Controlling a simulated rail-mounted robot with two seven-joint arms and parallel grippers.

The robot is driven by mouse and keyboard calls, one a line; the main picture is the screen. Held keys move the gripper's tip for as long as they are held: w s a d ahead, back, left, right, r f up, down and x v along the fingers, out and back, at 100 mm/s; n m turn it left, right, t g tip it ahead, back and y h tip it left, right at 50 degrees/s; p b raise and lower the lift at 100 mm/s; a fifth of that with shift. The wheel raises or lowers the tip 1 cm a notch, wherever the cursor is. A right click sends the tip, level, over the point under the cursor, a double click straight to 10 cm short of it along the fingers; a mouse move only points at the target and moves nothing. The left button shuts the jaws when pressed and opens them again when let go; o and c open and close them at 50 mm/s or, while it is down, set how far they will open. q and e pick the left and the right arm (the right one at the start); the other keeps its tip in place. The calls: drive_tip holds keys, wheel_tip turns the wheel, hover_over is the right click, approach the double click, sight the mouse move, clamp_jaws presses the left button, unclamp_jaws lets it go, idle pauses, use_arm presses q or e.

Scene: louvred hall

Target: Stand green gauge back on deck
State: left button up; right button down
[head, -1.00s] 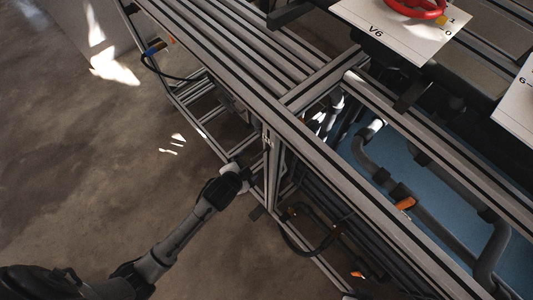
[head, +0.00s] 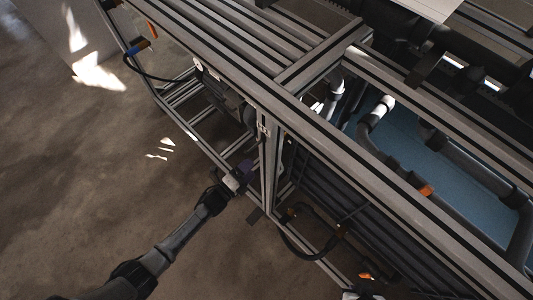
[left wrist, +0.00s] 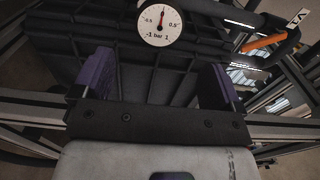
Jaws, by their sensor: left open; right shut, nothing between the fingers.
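My left gripper (head: 243,170) is low beside the near side of the aluminium frame, below the slatted deck (head: 240,35). In the left wrist view its two purple fingers (left wrist: 157,76) are spread apart with nothing between them. A round gauge with a white dial (left wrist: 160,24), marked "-1 bar 1" and with a red needle, is beyond the fingers, near the top of that view. Its face is upright in the picture and a dark panel lies behind it. I see no green on it, so I cannot tell if it is the green gauge. My right gripper is out of view.
Frame rails and posts (head: 268,170) stand close to my left gripper. Grey pipes (head: 465,160) run over a blue surface (head: 395,135) at the right. In the left wrist view an orange handle (left wrist: 263,42) is at the right. Bare floor (head: 75,190) is free at the left.

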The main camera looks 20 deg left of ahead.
use_arm(q)
drive_tip(key=shift+b+x, duration=2.15)
drive_tip(key=shift+x, duration=2.8)
drive_tip(key=c, duration=1.6)
drive_tip(key=shift+p+v, duration=1.8)
drive_tip(key=shift+v, duration=1.7)
